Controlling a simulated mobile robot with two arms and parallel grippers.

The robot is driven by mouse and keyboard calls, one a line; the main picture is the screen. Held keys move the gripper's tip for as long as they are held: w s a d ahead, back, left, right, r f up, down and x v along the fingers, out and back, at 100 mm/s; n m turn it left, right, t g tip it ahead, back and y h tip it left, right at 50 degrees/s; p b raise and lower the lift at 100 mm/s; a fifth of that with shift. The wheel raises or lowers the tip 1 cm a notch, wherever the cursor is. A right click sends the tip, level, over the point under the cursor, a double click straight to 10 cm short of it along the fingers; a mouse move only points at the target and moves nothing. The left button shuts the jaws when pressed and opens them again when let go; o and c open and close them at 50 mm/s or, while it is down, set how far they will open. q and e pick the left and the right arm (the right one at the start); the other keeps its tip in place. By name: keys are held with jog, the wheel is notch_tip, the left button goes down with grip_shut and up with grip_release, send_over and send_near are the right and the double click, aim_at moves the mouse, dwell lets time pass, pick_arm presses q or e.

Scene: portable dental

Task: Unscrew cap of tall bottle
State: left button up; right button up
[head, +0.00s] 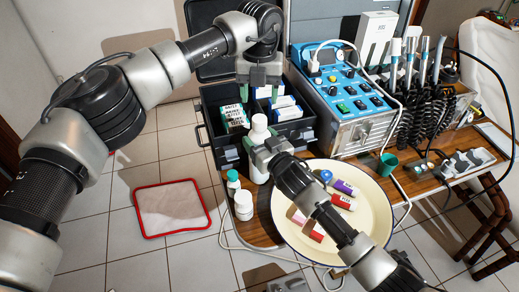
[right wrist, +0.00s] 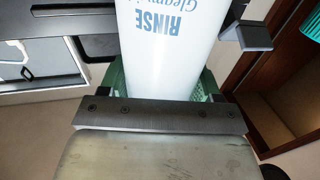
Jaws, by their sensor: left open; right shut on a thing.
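The tall bottle (head: 259,171) is white and stands upright near the left edge of the wooden table, with its white cap (head: 259,122) on top. In the right wrist view the bottle (right wrist: 172,45) shows blue "RINSE" lettering upside down. My right gripper (head: 256,148) is shut around the bottle's upper body, below the cap; its green pads flank the bottle in the right wrist view. My left gripper (head: 259,96) is open and points down just above the cap, its green fingers apart. The bottle's lower part is partly hidden by my right gripper.
A teal-capped bottle (head: 233,183) and a white jar (head: 243,206) stand close in front. A cream plate (head: 379,222) holds several coloured tubes. Behind are a black case (head: 211,134) with boxes and a blue control unit (head: 340,80). A green cup (head: 387,166) stands right.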

aim_at(259, 118)
pick_arm(q)
jog(key=m, duration=0.5)
pick_arm(e)
grip_shut()
pick_arm(q)
jog(key=m, duration=0.7)
jog(key=shift+m, duration=0.4)
jog(key=m, duration=1.3)
jog(key=shift+m, duration=0.4)
jog(key=m, duration=0.3)
jog(key=shift+m, duration=0.4)
jog(key=m, duration=0.5)
jog(key=shift+f+m, duration=0.3)
notch_tip(259, 118, down, 7)
jog(key=shift+f, duration=0.2)
jog(key=shift+c, duration=0.3)
